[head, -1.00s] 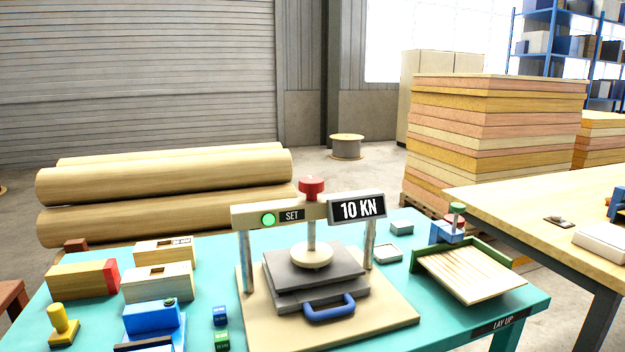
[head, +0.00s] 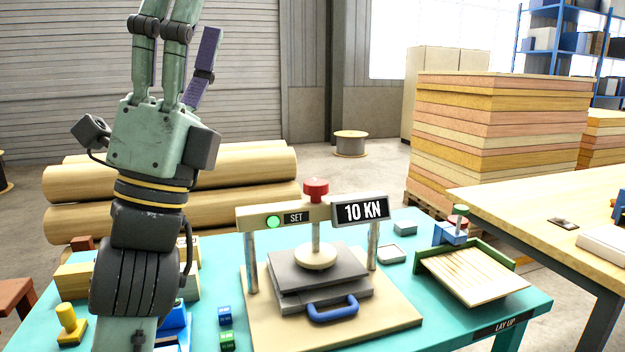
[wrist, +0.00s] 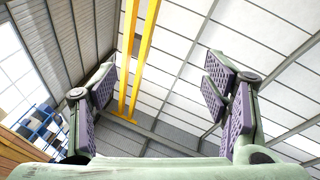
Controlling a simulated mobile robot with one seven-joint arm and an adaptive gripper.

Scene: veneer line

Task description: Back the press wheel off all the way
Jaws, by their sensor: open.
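The press (head: 250,213) stands on a tan base on the teal table. Its red wheel (head: 316,188) sits on top of the crossbar, above a vertical screw. A round pale foot (head: 315,257) at the screw's lower end rests on or just above the grey plates (head: 318,280); I cannot tell which. The display (head: 360,210) reads 10 KN, and a green lamp (head: 273,221) glows beside the word SET. My gripper (head: 190,30) is raised at the left, pointing up, well apart from the wheel. In the wrist view its fingers (wrist: 165,105) are spread with nothing between them.
A slatted tray (head: 472,275) with green edges and a small blue clamp (head: 450,235) lie right of the press. A yellow stamp-like piece (head: 68,325) and small blue and green blocks (head: 226,328) are at the left. My arm hides several wooden boxes. The air above the press is clear.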

